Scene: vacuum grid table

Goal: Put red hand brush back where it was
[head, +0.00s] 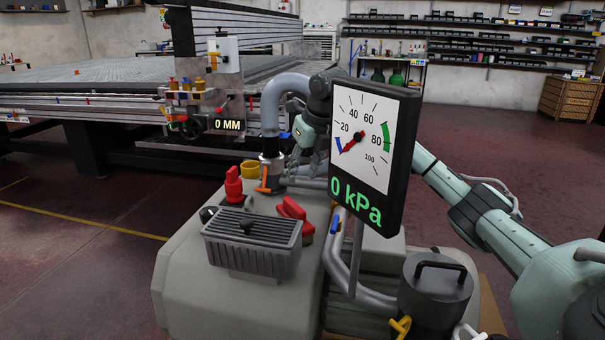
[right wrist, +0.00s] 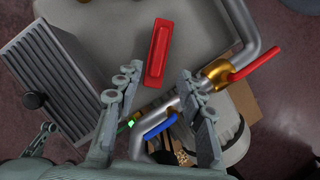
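A red block-shaped thing (head: 295,212), which looks like the red hand brush, lies on top of the grey pump housing (head: 185,270). I cannot make out any bristles. In the right wrist view the red brush (right wrist: 158,52) shows as a long bar just past my fingertips. My right gripper (head: 306,168) points down above it, partly hidden behind the gauge. In the right wrist view my right gripper (right wrist: 160,82) has its fingers spread, with nothing between them. My left gripper is not in view.
A gauge panel (head: 375,135) reading 0 kPa stands close beside my right arm. Pipes, a blue valve handle (right wrist: 160,129), a red valve handle (right wrist: 255,65), a ribbed grey box (head: 252,240) and a red knob (head: 233,184) surround the spot. A grid table (head: 100,75) stands behind.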

